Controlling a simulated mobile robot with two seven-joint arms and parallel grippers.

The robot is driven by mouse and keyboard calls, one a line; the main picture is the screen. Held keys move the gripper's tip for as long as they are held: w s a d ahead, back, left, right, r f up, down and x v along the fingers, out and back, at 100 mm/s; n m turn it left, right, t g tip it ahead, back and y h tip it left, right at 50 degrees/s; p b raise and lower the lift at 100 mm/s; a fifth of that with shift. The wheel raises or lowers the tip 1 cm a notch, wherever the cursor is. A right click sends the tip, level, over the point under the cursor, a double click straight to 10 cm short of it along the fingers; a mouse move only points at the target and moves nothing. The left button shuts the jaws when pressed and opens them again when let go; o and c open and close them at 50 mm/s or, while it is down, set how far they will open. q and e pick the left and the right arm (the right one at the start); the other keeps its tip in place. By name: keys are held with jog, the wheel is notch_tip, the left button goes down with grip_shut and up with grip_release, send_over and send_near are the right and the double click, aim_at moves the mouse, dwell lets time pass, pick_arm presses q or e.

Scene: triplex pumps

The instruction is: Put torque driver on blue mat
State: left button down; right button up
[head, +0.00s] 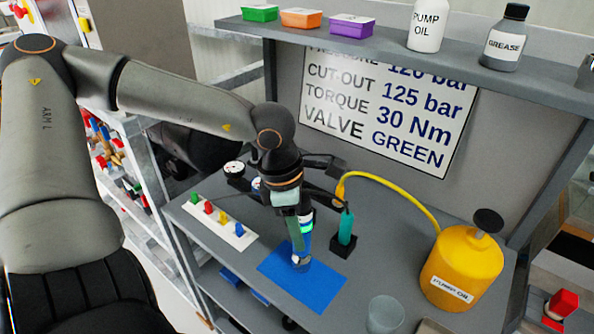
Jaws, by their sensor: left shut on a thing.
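My left gripper (301,240) points down over the blue mat (322,290) on the grey bench. It is shut on a blue thing with a grey lower end (301,262), which looks like the torque driver; the gripper hides much of it. Its lower end is over the mat's upper part; I cannot tell whether it touches. A teal-handled tool (346,228) stands upright in a black holder (343,246) just right of the gripper. My right gripper is not in view.
A white strip with several coloured valves (220,223) lies left of the mat. A yellow pump oil can (462,268) with a yellow hose stands right. A clear cup (385,314) is near the front. A shelf (400,42) with bottles and trays overhangs the back.

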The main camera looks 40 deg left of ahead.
pick_arm(q)
notch_tip(320, 180, down, 2)
jog(key=shift+s, duration=0.1)
jog(key=shift+f, duration=0.45)
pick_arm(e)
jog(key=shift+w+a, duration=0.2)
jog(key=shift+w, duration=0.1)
pick_arm(q)
jog(key=shift+c, duration=2.2)
grip_release()
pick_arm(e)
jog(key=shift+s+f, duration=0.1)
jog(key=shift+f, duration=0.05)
